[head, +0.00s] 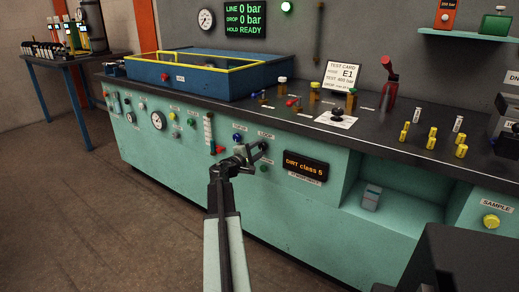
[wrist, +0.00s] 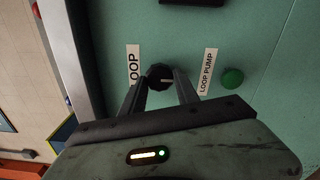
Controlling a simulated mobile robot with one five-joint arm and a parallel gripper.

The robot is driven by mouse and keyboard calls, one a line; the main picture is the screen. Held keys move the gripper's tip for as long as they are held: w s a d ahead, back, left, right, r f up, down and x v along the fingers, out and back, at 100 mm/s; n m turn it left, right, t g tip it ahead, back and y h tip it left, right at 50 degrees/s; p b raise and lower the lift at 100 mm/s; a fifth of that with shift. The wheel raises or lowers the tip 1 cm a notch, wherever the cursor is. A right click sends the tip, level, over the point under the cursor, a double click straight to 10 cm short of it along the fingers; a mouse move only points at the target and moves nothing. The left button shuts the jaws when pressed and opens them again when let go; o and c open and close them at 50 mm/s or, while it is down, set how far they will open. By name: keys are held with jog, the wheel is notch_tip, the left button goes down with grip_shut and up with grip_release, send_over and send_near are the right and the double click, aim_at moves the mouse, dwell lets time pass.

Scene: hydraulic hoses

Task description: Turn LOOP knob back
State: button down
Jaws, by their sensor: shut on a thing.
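The LOOP knob (wrist: 160,73) is small and dark, on the green front panel. In the wrist view it sits between the tips of my gripper (wrist: 160,84), beside the LOOP label (wrist: 134,66). My gripper is shut on the knob, one finger on each side. In the head view my gripper (head: 257,150) reaches the panel just under the LOOP label (head: 266,135), and the knob is hard to make out behind the fingers. The knob's pointer mark cannot be read clearly.
A green button (wrist: 232,78) lies beside the LOOP PUMP label (wrist: 208,72), close to my right finger. A blue knob (head: 237,138) is left of my gripper in the head view. The DIRT display (head: 306,167) is to the right.

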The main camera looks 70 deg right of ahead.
dwell(0.4)
jog(key=c, duration=0.9)
grip_release()
jog(key=v, duration=0.8)
